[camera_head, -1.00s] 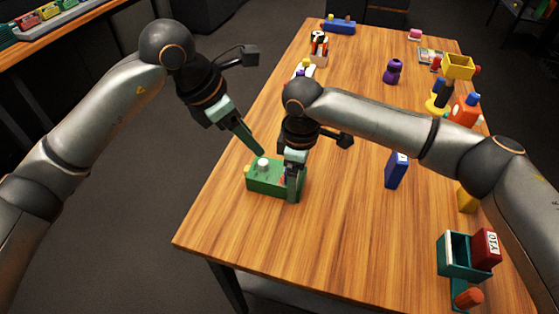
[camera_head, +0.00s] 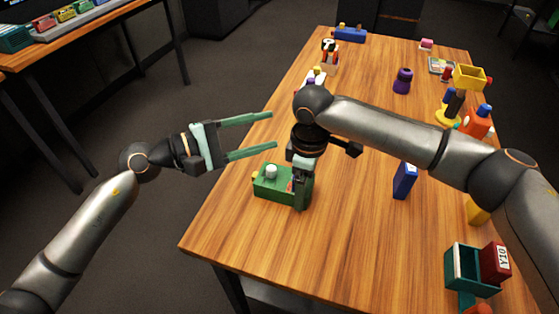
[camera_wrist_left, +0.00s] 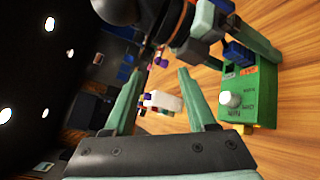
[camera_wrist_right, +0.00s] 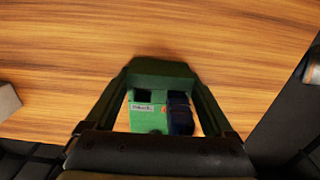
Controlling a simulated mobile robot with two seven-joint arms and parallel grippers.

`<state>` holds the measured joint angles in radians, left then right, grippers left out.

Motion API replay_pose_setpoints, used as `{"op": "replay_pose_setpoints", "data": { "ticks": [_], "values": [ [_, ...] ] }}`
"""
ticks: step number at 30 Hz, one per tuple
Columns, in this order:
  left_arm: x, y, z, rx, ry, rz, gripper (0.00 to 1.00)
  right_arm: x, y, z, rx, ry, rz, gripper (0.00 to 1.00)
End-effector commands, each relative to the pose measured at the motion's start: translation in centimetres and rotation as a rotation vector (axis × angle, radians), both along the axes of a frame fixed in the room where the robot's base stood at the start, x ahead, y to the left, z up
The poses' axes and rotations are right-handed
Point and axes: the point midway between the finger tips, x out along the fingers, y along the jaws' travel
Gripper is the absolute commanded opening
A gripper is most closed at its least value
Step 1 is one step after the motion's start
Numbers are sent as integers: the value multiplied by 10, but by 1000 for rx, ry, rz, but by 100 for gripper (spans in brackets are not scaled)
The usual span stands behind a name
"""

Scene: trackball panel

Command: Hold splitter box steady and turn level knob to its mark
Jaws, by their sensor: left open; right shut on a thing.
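The splitter box (camera_head: 272,187) is green and sits on the wooden table near its left edge. A pale level knob (camera_head: 271,171) stands on its top; it also shows in the left wrist view (camera_wrist_left: 230,99) beside printed labels. The knob's mark is too small to make out. My right gripper (camera_head: 301,192) is shut on the right part of the box, which also shows between its fingers in the right wrist view (camera_wrist_right: 148,117). My left gripper (camera_head: 273,131) is open and empty, above and behind the box, its fingers pointing right, apart from the knob.
A blue block (camera_head: 405,180) stands right of the box. A teal bin (camera_head: 458,270) with a red box (camera_head: 495,264) is at the front right. Several coloured objects, among them a purple one (camera_head: 402,81), stand farther back. The wood in front of the box is clear.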

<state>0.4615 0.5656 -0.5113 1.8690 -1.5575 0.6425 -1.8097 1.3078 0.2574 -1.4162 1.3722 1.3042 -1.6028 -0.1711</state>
Motion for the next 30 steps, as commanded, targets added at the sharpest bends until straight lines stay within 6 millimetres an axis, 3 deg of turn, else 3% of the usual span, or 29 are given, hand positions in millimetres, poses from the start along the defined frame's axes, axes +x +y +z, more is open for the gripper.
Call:
{"op": "replay_pose_setpoints", "data": {
  "ticks": [7, 12, 16, 21, 26, 30],
  "values": [
    [-16, 7, -10, -445, 230, 182, 56, 0, 0, 0, 1, 0, 0, 24],
    [-30, 25, -53, -660, 471, 370, 56, 0, 0, 0, 1, 0, 0, 24],
    [-51, 29, -86, -729, 620, 457, 56, 0, 0, 1, 1, 0, 0, 24],
    [-69, 30, -108, -763, 723, 505, 56, 0, 0, 1, 1, 0, 0, 24],
    [-68, 27, -112, -771, 742, 516, 56, 0, 0, 0, 1, 0, 0, 24],
    [-54, 18, -111, -771, 738, 513, 56, 0, 0, 0, 1, 0, 0, 24]
  ]
}}
